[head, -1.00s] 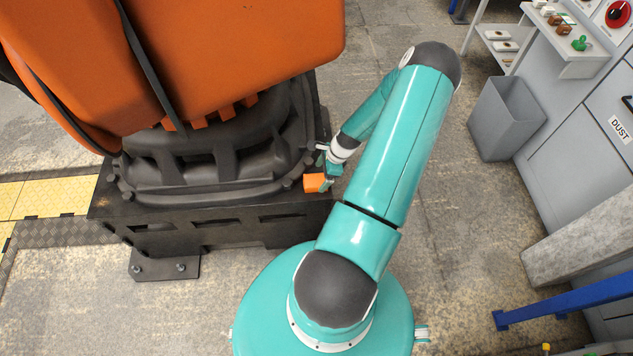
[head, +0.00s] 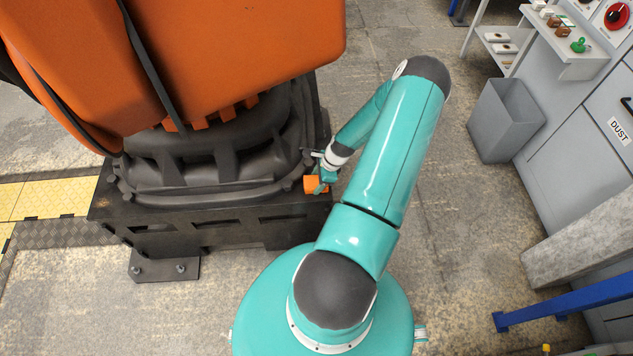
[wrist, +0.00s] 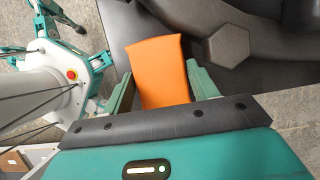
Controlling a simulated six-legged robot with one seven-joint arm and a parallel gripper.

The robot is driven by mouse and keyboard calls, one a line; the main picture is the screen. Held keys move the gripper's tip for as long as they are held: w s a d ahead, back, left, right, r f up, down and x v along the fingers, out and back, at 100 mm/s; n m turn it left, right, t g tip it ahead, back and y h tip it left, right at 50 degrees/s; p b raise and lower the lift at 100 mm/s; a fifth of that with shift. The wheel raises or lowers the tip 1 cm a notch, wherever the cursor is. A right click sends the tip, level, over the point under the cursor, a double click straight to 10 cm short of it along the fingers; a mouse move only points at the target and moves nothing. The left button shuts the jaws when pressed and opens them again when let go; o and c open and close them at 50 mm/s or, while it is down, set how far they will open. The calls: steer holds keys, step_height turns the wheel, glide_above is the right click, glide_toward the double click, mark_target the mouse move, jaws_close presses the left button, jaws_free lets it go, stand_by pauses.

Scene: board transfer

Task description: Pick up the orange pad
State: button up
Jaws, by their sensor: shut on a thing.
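The orange pad (head: 312,184) is at the right edge of the black machine base in the head view. In the wrist view the orange pad (wrist: 160,72) lies between the two green fingers of my gripper (wrist: 163,95). My gripper (head: 325,182) is shut on the pad, with a finger on each side of it. The pad's near end is hidden behind the dark edge of the gripper body in the wrist view. I cannot tell whether the pad touches the base.
A large orange machine on a black base (head: 215,232) stands left of my arm. A grey bin (head: 506,120) and a shelf (head: 575,58) with small items are at the right. A blue bar (head: 565,302) sticks in at lower right. Open floor lies between.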

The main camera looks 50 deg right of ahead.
mark_target(313, 182)
steer(key=shift+r, duration=0.1)
steer(key=shift+r, duration=0.55)
step_height(313, 182, up, 2)
steer(key=shift+s+r, duration=0.1)
steer(key=shift+r, duration=0.1)
steer(key=s+a+r, duration=0.8)
steer(key=a+r, duration=0.1)
steer(key=a, duration=0.1)
steer(key=shift+s+a+r, duration=0.2)
steer(key=shift+s+a, duration=0.15)
steer(key=shift+s, duration=0.05)
steer(key=o, duration=0.4)
steer(key=shift+c, duration=1.2)
